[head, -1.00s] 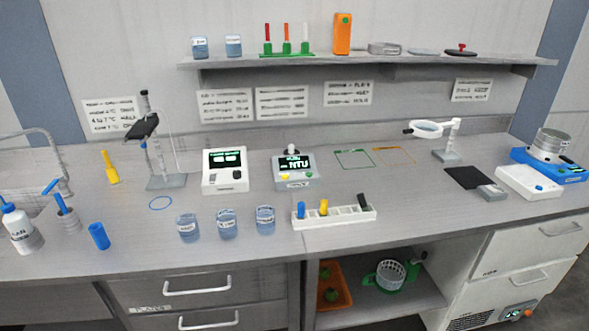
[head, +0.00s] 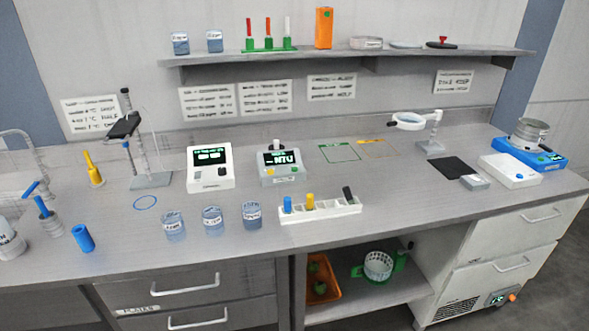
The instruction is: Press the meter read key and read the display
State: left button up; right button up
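A grey turbidity meter (head: 281,180) stands on the bench near the middle. Its dark display (head: 280,158) shows bright "NTU" lettering, with smaller marks I cannot read. Below the display are a yellow key (head: 271,171) and a green key (head: 294,169); I cannot read their labels. A white meter (head: 209,183) stands just left of it, with a dark screen (head: 210,154) showing green-white characters too small to read, and dark keys below. Neither of my grippers is in view.
Labelled beakers (head: 212,219) and a white rack (head: 335,209) with coloured items stand in front of the meters. A stand (head: 151,181) is to the left, and a magnifier lamp (head: 430,147) to the right. A shelf (head: 350,58) overhangs the back.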

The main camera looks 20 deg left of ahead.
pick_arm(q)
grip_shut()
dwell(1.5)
